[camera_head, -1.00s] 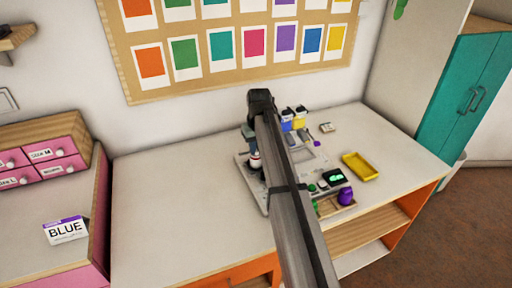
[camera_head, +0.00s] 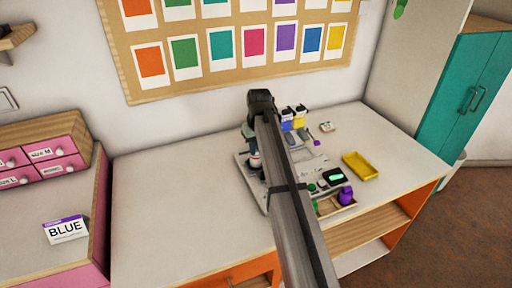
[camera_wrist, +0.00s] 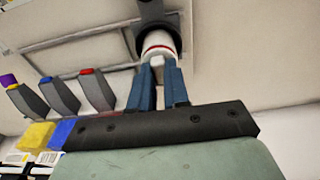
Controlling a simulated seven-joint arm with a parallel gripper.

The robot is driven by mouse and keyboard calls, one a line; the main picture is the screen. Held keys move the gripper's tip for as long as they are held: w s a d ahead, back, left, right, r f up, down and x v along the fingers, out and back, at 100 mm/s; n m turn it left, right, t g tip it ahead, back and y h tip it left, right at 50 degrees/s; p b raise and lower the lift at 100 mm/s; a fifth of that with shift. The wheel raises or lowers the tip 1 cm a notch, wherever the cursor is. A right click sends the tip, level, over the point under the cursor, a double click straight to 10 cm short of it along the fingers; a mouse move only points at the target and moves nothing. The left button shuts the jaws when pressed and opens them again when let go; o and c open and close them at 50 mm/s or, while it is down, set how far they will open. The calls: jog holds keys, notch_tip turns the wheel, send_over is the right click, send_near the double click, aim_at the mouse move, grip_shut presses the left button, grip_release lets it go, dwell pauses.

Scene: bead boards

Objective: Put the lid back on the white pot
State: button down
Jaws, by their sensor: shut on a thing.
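My gripper (camera_wrist: 157,75) has its blue fingers closed on a small pale part in the wrist view. Just beyond the fingertips is a white round piece with a red band (camera_wrist: 158,45), in front of a black round part (camera_wrist: 150,14). I cannot tell whether the white piece is the pot, its lid or both. In the head view, a white piece with a dark band (camera_head: 255,160) shows just left of my arm, below the gripper. My arm hides part of the board there. I cannot make out a separate lid.
Blue (camera_head: 287,125) and yellow (camera_head: 300,122) containers stand behind my arm. A yellow tray (camera_head: 360,165), a purple pot (camera_head: 346,195) and a small dark device with a green display (camera_head: 333,175) lie to the right. The table's left half is clear.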

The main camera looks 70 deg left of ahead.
dwell(0.4)
jog(key=c, duration=0.5)
grip_release()
jog(key=shift+c, duration=0.2)
jog(key=shift+r, duration=0.2)
jog(key=shift+r, duration=3.3)
jog(key=shift+c, duration=0.2)
grip_shut()
jog(key=shift+f, duration=3.05)
